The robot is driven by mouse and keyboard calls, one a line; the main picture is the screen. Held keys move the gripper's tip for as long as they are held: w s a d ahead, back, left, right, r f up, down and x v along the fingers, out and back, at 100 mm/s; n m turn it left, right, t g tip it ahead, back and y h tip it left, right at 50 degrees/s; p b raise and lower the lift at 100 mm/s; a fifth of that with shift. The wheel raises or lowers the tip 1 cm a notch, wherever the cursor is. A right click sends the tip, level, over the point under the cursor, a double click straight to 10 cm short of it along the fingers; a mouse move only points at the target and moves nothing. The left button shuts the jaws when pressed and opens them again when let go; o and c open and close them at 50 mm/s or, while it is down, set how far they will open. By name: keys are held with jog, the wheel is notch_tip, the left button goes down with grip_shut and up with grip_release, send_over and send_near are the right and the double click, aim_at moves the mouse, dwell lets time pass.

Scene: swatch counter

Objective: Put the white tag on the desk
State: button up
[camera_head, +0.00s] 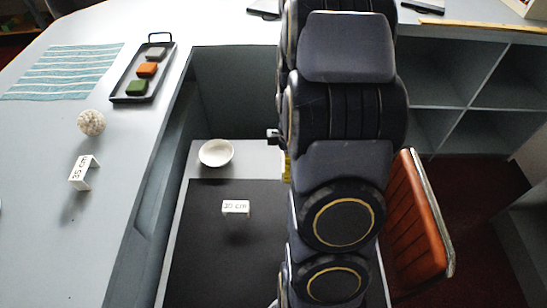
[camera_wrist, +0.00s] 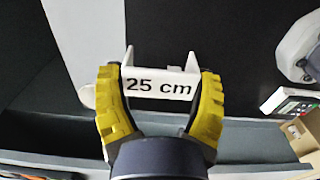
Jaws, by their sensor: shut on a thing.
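In the wrist view, my gripper (camera_wrist: 160,74) is shut on a white tag (camera_wrist: 160,86) marked "25 cm", held between the two yellow fingers. In the head view my arm hides the held tag and most of my gripper; a bit of yellow shows at the arm's left edge. Another white tag (camera_head: 236,207), its number hard to read, stands on the black mat (camera_head: 200,260) over the lower grey desk surface (camera_head: 204,174). A further white tag (camera_head: 84,173) marked "35 cm" stands on the grey counter (camera_head: 40,230) at left.
A white bowl (camera_head: 216,153) stands behind the mat. The counter holds a speckled ball (camera_head: 91,123), a striped cloth (camera_head: 62,71) and a dark tray (camera_head: 130,98) with green, orange and grey blocks. An orange chair (camera_head: 415,220) is right of my arm. Bare counter lies front left.

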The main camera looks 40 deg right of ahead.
jog(key=shift+s+d+f, duration=0.2)
jog(key=shift+d, duration=0.15)
jog(key=w+d+f, duration=0.8)
jog(key=w+d, duration=0.1)
jog(key=shift+f, duration=0.4)
jog(key=shift+w+d+f, duration=0.35)
jog(key=shift+f, duration=0.25)
notch_tip(320, 180, down, 3)
jog(key=shift+r, duration=0.1)
jog(key=o, duration=0.8)
jog(key=shift+o, duration=0.2)
